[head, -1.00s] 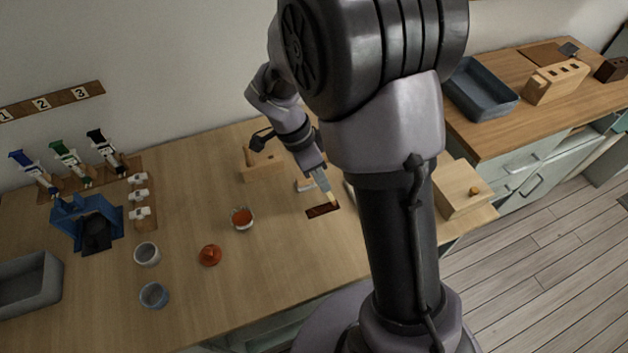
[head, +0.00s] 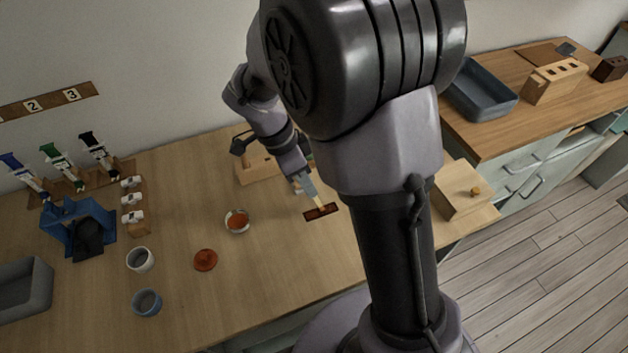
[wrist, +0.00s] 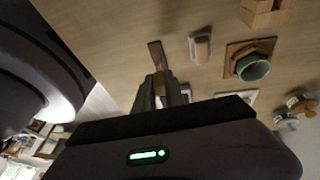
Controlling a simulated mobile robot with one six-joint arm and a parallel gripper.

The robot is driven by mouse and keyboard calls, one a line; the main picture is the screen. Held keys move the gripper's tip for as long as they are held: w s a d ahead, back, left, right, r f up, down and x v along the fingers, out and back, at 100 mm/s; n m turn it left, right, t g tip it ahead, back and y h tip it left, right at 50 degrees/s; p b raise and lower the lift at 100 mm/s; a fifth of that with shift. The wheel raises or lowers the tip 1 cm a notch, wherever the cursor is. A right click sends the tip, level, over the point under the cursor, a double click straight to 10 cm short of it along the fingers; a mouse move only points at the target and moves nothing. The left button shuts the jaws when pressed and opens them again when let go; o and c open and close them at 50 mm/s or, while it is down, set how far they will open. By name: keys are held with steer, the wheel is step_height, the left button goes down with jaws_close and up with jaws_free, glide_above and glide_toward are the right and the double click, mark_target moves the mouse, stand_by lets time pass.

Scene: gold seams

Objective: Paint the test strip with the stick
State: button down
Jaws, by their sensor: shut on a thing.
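The test strip (head: 312,214) is a small dark brown rectangle lying flat on the wooden table; it also shows in the wrist view (wrist: 154,51). My gripper (head: 305,186) is shut on the pale wooden stick (head: 318,202) and slants down over the strip. The stick's lower end is at the middle of the strip in the head view; I cannot tell whether it touches. In the wrist view, my gripper (wrist: 160,88) hides part of the stick and the strip's near end. No clear paint mark shows on the strip.
A wooden block (head: 256,168) stands behind. The table's front centre is clear.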

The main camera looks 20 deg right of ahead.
steer(key=shift+a+b, duration=0.55)
steer(key=shift+a, duration=2.1)
steer(key=shift+r+p, duration=2.3)
steer(key=shift+r, duration=0.65)
steer(key=shift+r, duration=0.1)
step_height(320, 180, up, 3)
steer(key=shift+f+p, duration=0.1)
steer(key=shift+p, duration=1)
step_height(320, 180, down, 7)
steer(key=b, duration=0.6)
steer(key=shift+f+b, duration=1.05)
steer(key=shift+f, duration=0.1)
steer(key=shift+d+r, duration=0.1)
